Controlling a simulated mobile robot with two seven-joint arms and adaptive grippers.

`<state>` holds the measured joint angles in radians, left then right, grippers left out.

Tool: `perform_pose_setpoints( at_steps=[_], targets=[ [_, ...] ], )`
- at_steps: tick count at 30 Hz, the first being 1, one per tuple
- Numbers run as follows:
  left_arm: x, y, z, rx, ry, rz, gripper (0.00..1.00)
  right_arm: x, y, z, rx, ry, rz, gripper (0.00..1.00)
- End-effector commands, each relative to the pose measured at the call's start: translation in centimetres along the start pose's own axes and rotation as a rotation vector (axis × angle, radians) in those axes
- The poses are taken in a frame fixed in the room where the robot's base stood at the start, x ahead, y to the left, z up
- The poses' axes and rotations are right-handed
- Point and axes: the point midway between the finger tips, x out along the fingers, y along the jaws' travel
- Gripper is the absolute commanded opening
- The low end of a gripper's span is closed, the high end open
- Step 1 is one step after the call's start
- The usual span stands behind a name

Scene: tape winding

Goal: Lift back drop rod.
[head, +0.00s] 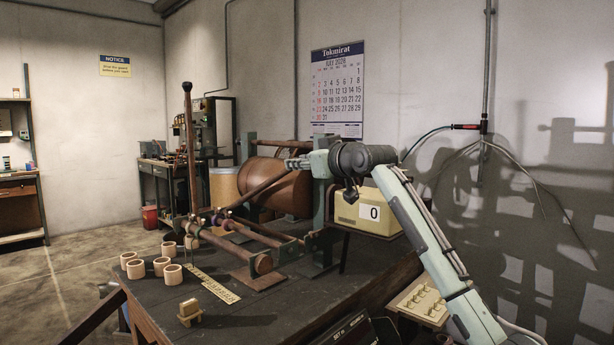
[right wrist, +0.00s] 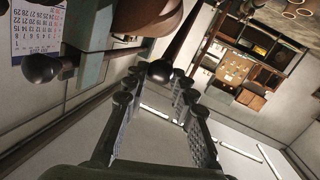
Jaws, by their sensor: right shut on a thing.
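The brown back drop rod (head: 262,188) slants in the head view, its lower end near the bench fixture and its upper end at my right gripper (head: 298,163). In the right wrist view the rod's black ball end (right wrist: 160,71) sits between the fingertips of my right gripper (right wrist: 158,82), which is shut on it. Another rod (head: 190,140) with a dark knob stands upright farther left. A large brown drum (head: 280,187) lies behind the slanted rod. My left gripper is not in view.
The dark bench (head: 240,318) carries several pale rings (head: 163,265), a ruler-like strip (head: 215,285) and a small wooden block (head: 189,309). A yellowish counter box (head: 370,212) reading 0 stands close to my right arm. The bench front is mostly clear.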

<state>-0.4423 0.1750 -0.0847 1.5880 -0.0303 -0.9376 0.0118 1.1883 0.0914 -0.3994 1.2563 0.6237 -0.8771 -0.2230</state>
Motion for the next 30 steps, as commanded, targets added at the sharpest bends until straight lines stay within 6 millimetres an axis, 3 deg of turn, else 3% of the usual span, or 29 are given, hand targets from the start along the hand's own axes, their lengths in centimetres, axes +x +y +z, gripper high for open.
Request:
perform_pose_setpoints(
  at_steps=[1,9,26,27,30],
  targets=[
    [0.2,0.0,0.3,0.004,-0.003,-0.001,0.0,0.2,0.1,-1.5,-0.002,0.012,0.003,0.0],
    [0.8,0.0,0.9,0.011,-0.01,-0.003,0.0,1.5,0.2,-4.3,-0.001,0.011,0.003,0.0],
    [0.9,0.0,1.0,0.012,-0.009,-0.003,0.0,1.9,0.3,-5.2,-0.001,0.011,0.004,0.0],
    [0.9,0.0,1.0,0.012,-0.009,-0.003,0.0,1.9,0.3,-5.2,-0.001,0.011,0.004,0.27],
    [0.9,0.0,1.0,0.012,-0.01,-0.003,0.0,1.9,0.3,-5.1,-0.001,0.01,0.003,0.4]
  ],
)
